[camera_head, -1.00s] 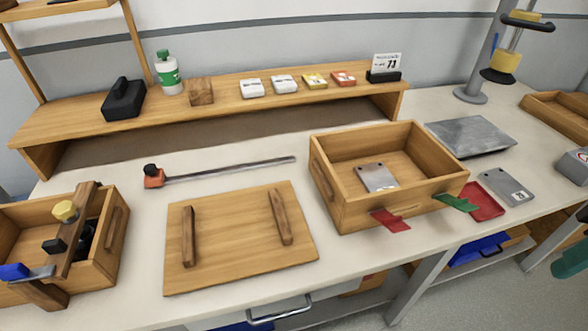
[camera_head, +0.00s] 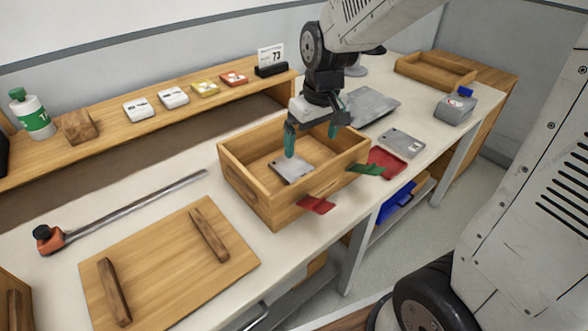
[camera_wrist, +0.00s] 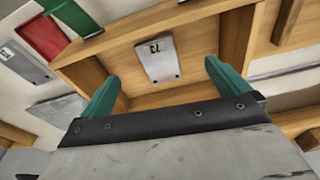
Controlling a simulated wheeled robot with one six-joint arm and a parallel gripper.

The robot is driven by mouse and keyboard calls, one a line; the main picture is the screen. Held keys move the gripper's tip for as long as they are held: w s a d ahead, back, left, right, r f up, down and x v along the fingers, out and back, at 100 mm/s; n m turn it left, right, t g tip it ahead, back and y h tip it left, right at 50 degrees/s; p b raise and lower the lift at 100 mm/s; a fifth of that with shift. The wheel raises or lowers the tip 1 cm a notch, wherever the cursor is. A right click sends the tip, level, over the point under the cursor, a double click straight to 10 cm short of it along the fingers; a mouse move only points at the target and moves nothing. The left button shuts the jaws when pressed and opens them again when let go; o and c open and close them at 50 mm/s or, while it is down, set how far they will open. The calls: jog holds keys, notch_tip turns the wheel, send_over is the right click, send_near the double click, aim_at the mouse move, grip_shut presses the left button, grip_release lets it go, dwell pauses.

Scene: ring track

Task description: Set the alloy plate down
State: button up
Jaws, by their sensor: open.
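A small grey alloy plate (camera_head: 291,167) with a dark-printed label lies on the floor of the open wooden box (camera_head: 262,211). The wrist view also shows the plate (camera_wrist: 160,61), between and beyond my fingertips. A second grey plate with a label (camera_head: 402,143) lies on the bench beside the red tray (camera_head: 387,162). I cannot tell which of the two the task means. My gripper (camera_head: 312,142) is over the box, its green fingers wide apart and pointing down. It is empty; in the wrist view its fingers (camera_wrist: 157,80) do not touch the plate.
Red (camera_head: 316,205) and green (camera_head: 366,169) tabs stick out at the box's front. A larger grey slab (camera_head: 368,106) lies behind it. A wooden board with two bars (camera_head: 165,262) and a long clamp (camera_head: 120,212) lie to the left. A shelf (camera_head: 190,112) holds small boxes.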

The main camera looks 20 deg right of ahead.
send_near(294, 167)
jog(key=shift+s+f+n, duration=0.25)
jog(key=shift+s+n, duration=0.15)
jog(key=shift+s, duration=0.3)
jog(key=f, duration=0.2)
jog(key=w+f, duration=0.1)
jog(key=f, duration=0.2)
jog(key=w+f, duration=0.1)
jog(key=f, duration=0.1)
jog(key=shift+w+a+f, duration=0.1)
jog(key=shift+w+f, duration=0.1)
jog(key=shift+f, duration=0.15)
jog(key=c, duration=1.4)
